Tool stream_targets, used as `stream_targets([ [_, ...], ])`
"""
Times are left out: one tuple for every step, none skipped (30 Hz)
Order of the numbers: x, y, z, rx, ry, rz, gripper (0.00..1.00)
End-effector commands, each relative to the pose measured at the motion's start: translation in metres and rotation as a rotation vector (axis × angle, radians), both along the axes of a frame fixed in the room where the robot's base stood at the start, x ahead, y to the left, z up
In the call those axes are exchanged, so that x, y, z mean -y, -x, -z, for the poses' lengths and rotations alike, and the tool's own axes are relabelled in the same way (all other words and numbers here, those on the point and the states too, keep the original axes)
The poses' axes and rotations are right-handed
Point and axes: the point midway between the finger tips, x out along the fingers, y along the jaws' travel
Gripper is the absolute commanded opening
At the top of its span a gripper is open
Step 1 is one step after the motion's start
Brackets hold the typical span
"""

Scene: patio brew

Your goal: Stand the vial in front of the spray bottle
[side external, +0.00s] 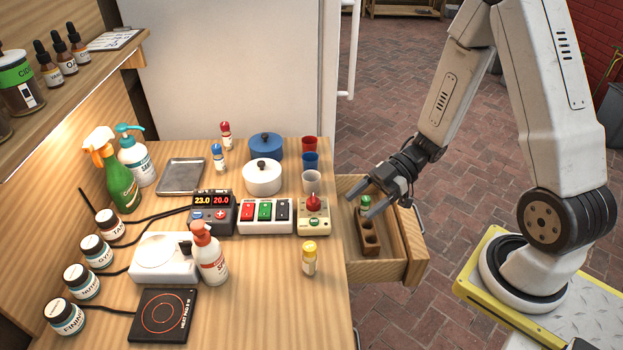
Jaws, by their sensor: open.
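Several vials are in view, and I cannot tell which is the task's one. A green-capped vial (365,201) stands in a wooden rack (370,238) in the open drawer. A yellow-capped vial (309,260) stands at the table's front right. A blue-capped vial (219,159) and a red-capped vial (226,136) stand at the back. A green spray bottle (122,186) with an orange trigger stands at the left. A white bottle (210,258) with a red-orange top stands mid-table. My gripper (362,198) is open and empty by the green-capped vial, above the drawer.
A scale (164,258), a hot pad (164,317), a red-display controller (213,214), a switch box (265,216) and a joystick box (313,218) crowd the table (260,320). Pots, cups, a tray (181,176) and a pump bottle (135,158) stand behind. The front right is clear.

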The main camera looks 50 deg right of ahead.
Motion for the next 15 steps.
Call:
stream_targets([
  [0.0, 0.0, 0.0, 0.0, 0.0, 0.0, 0.72],
  [0.0, 0.0, 0.0, 0.0, 0.0, 0.0, 0.72],
  [0.0, 0.0, 0.0, 0.0, 0.001, 0.001, 0.72],
  [0.0, -0.001, 0.0, 0.001, 0.003, 0.004, 0.72],
  [0.0, -0.001, 0.0, 0.002, 0.007, 0.006, 0.72],
  [0.0, -0.003, 0.0, 0.004, 0.014, 0.012, 0.72],
  [0.0, -0.004, 0.001, 0.006, 0.021, 0.019, 0.72],
  [0.0, -0.007, 0.001, 0.009, 0.03, 0.029, 0.72],
  [0.0, -0.01, 0.001, 0.012, 0.046, 0.045, 0.72],
  [0.001, -0.013, 0.002, 0.016, 0.059, 0.059, 0.72],
  [0.001, -0.017, 0.002, 0.019, 0.077, 0.077, 0.72],
  [0.002, -0.022, 0.002, 0.025, 0.102, 0.103, 0.72],
  [0.003, -0.026, 0.003, 0.029, 0.122, 0.127, 0.72],
  [0.004, -0.031, 0.003, 0.032, 0.146, 0.151, 0.72],
  [0.006, -0.038, 0.003, 0.038, 0.178, 0.189, 0.72],
])
